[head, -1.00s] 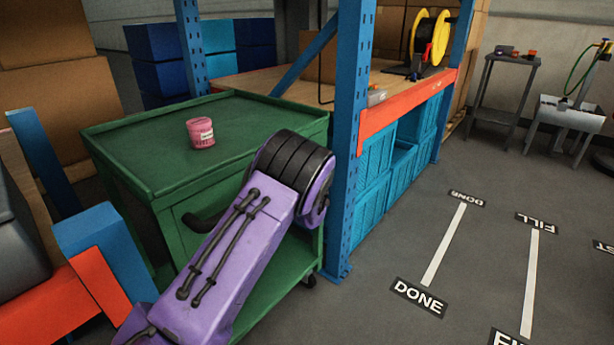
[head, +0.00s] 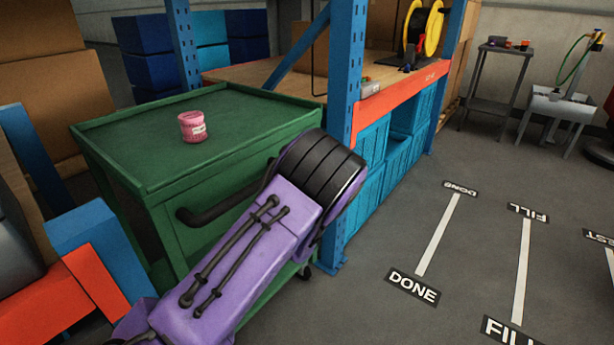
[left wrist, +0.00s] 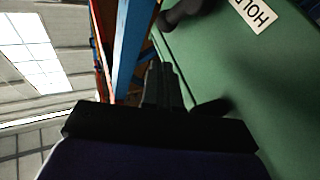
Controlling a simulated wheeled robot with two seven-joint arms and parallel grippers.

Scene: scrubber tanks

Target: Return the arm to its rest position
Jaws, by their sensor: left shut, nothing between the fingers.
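My left arm, purple with a black ribbed joint, reaches in from the bottom of the head view in front of a green cart (head: 130,170). Its gripper is hidden there. In the left wrist view my left gripper (left wrist: 162,75) is shut and empty, its dark fingers together beside a green surface (left wrist: 245,80) with a label reading "HOL". I cannot tell whether the fingers touch that surface. My right gripper is in neither current view.
A pink tub (head: 193,127) stands on the cart top. A blue rack post (head: 345,130) rises close behind my arm's black joint, with an orange beam (head: 400,92) beyond. Grey floor with DONE (head: 413,287) and FILL markings lies clear to the right.

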